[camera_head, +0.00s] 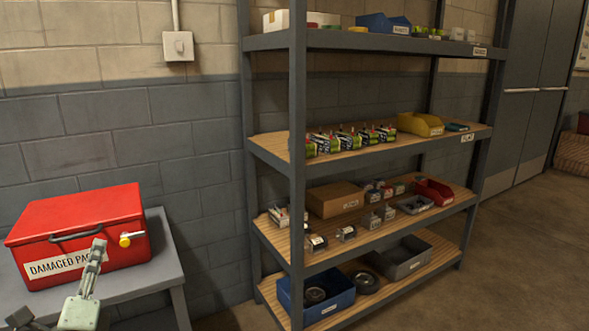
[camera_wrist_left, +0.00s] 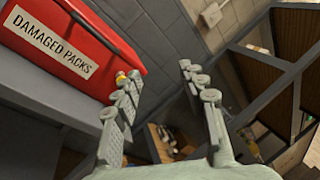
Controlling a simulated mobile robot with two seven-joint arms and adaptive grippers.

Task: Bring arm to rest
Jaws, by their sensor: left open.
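My left gripper (camera_head: 97,252) is at the lower left of the head view, in front of the red box on the grey table. In the left wrist view my left gripper (camera_wrist_left: 155,80) shows two fingers spread apart with nothing between them. A red box (camera_head: 80,222) labelled "DAMAGED PACKS" stands shut on the table, with a dark handle and a yellow knob at its right front. The red box also fills the upper left of the left wrist view (camera_wrist_left: 75,45). My right gripper is in neither view.
A grey table (camera_head: 160,262) bears the box. A metal shelf rack (camera_head: 297,150) to the right holds bins, cartons and several small packs. Open floor (camera_head: 530,260) lies at the right, before grey cabinet doors (camera_head: 525,90).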

